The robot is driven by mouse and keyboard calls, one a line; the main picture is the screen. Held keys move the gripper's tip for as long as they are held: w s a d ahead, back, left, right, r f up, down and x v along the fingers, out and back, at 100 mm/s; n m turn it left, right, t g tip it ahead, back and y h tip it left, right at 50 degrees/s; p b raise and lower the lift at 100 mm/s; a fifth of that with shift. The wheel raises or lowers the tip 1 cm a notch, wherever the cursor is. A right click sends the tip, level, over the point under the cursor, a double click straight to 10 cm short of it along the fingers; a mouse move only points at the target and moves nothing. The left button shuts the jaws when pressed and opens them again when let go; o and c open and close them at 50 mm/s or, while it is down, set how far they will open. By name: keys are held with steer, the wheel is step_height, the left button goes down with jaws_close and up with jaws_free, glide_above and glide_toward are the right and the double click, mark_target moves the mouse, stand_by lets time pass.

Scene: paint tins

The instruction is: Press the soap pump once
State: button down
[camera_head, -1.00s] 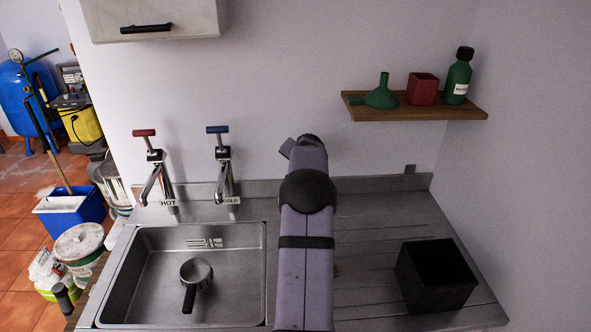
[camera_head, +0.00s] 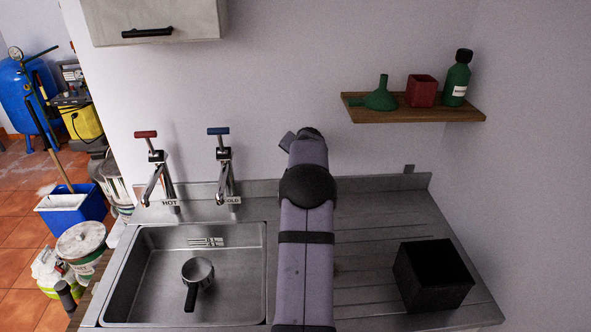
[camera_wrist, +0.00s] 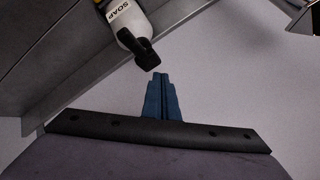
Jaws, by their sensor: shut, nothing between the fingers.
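The soap pump bottle (camera_wrist: 128,18) shows at the top of the wrist view, white with a "SOAP" label and a black pump head (camera_wrist: 143,50). My gripper (camera_wrist: 161,76) has blue fingers closed together, with nothing between them. Its tips are just below the pump head in the wrist view; I cannot tell whether they touch it. In the head view my arm hides both the bottle and the gripper.
The sink (camera_head: 235,310) holds a small handled pot (camera_head: 198,272). Two taps, hot (camera_head: 155,170) and cold (camera_head: 224,170), stand behind it. A black square bin (camera_head: 430,280) is on the right drainer. A wooden shelf (camera_head: 420,115) holds a funnel, red pot and green bottle.

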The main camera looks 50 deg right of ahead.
steer(key=shift+r+p, duration=1.8)
steer(key=shift+r, duration=0.65)
steer(key=a+f+n+g+y+p, duration=0.2)
steer(key=a+n+y, duration=0.45)
steer(key=a, duration=2.65)
steer(key=s+a+f+n+g, duration=0.1)
steer(key=s+a+n, duration=0.4)
steer(key=s+a, duration=0.5)
steer(key=s+a+f+n+g+p, duration=0.1)
steer(key=s+a+n+g, duration=0.3)
steer(key=s+a, duration=0.6)
steer(key=s+f+n, duration=0.1)
steer(key=s, duration=0.4)
steer(key=shift+s+a+h, duration=0.3)
steer(key=shift+h, duration=0.05)
